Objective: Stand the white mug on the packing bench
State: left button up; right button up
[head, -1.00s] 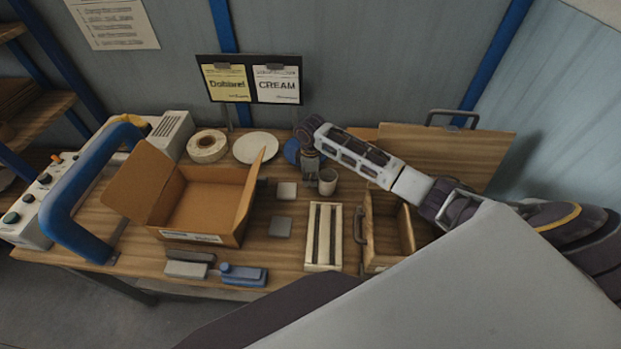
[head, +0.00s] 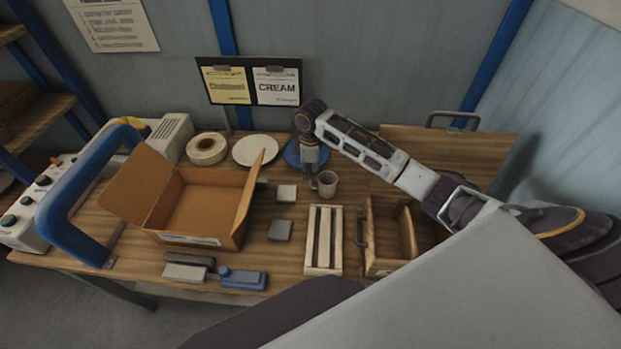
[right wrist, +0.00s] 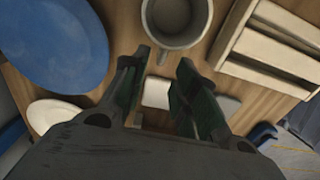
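The white mug (head: 327,184) stands upright on the wooden packing bench (head: 345,193), left of the open wooden box, its handle towards my right gripper. In the right wrist view the mug (right wrist: 176,22) shows from above, just beyond the fingertips, with its handle pointing into the gap between them. My right gripper (head: 311,180) is at the mug's left side. In the right wrist view its fingers (right wrist: 164,62) are apart with nothing clasped between them. Whether a fingertip touches the handle cannot be told. My left gripper is not in view.
A blue plate (head: 293,153) lies behind the gripper, a white plate (head: 256,150) left of it. A slatted rack (head: 323,240) and wooden box (head: 374,262) stand in front. Two small square blocks (head: 286,193) and an open cardboard box (head: 208,207) lie left.

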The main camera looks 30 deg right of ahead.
notch_tip(320, 180, up, 7)
jog(key=shift+f+b, duration=0.15)
jog(key=shift+b, duration=0.3)
jog(key=shift+s+f, duration=0.15)
dwell(0.7)
